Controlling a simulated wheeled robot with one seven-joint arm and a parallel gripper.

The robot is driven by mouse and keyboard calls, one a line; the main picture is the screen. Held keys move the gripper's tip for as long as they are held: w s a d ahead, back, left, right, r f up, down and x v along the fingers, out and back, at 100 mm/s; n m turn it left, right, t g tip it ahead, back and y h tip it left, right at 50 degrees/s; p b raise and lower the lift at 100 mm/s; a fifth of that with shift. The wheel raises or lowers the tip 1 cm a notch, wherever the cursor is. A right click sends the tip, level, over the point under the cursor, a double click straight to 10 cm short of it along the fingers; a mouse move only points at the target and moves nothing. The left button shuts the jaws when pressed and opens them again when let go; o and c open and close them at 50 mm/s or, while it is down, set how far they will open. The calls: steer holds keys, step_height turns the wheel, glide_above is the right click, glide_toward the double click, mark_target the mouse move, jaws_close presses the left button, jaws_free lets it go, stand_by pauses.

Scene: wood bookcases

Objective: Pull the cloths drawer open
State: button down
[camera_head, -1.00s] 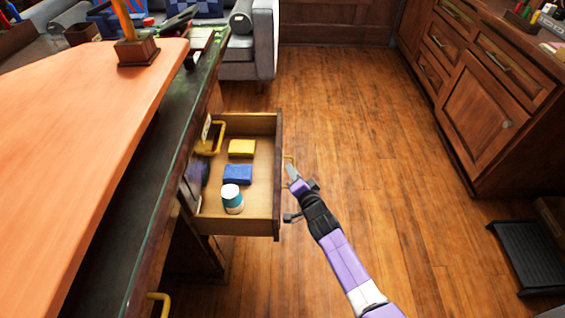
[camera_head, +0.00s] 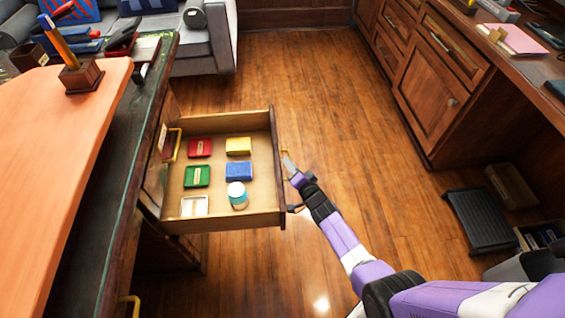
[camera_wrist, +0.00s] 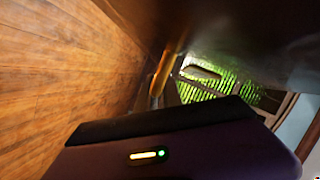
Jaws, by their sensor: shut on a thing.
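A wooden drawer (camera_head: 268,216) stands well out of the desk in the head view. Inside it lie a red box (camera_head: 199,148), a green box (camera_head: 196,176), a yellow box (camera_head: 238,146), a blue box (camera_head: 239,171), a pale tray-like item (camera_head: 194,206) and a white-topped jar (camera_head: 238,195). My gripper (camera_head: 288,166) is at the outer side of the drawer front, shut on its yellow handle (camera_head: 284,155). A brass-coloured bar (camera_wrist: 158,76) shows in the wrist view. I cannot read any label that names this drawer.
The desk (camera_head: 95,215) with an orange top (camera_head: 60,170) fills the left. Another yellow handle (camera_head: 172,146) is beyond the open drawer. Wooden cabinets (camera_head: 435,80) and a black step (camera_head: 480,220) stand at right. The wooden floor (camera_head: 340,110) between is clear.

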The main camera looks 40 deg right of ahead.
steer(key=shift+s+d+f+p, duration=0.2)
steer(key=shift+s+d+p, duration=0.35)
steer(key=shift+s+d, duration=0.7)
steer(key=c, duration=1.7)
jaws_free()
steer(key=shift+o, duration=1)
steer(key=shift+w+r, duration=0.1)
steer(key=p+v, duration=0.3)
steer(key=v, duration=0.5)
steer(key=shift+w+d, duration=0.1)
